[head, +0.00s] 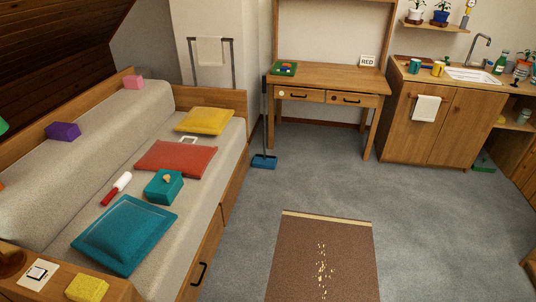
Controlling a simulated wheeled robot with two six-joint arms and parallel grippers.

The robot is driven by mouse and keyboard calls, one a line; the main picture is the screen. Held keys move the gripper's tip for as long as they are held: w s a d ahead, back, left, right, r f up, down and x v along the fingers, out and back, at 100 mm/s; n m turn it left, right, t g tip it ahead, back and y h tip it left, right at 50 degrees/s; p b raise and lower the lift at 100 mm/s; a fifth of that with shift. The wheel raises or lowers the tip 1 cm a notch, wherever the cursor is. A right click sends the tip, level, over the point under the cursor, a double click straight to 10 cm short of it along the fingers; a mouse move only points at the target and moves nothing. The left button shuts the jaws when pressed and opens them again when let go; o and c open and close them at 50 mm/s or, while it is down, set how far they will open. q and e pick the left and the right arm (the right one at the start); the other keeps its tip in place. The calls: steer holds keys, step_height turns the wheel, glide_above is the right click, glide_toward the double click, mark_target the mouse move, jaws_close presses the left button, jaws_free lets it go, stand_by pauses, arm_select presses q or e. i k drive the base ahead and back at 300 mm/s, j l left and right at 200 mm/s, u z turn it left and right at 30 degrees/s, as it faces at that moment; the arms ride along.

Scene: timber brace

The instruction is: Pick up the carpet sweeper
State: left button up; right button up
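The carpet sweeper (264,161) stands on the grey floor at the left front of the wooden desk. Its head is blue and its thin dark handle rises nearly upright beside the desk's left end, up to about the desktop's height. It stands clear of the daybed's far corner. Neither of my grippers is in the head view.
A brown rug (323,262) with yellowish crumbs (322,265) lies in the foreground. The daybed (232,173) with cushions fills the left. The desk (335,77) stands behind, and a sink cabinet (436,125) stands at right. The carpet (330,180) between them is open.

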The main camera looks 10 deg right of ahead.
mark_target(261, 161)
steer(key=i+l, duration=0.35)
steer(key=i, duration=0.15)
steer(key=i+l+z, duration=0.1)
steer(key=i+l, duration=0.55)
steer(key=i, duration=0.3)
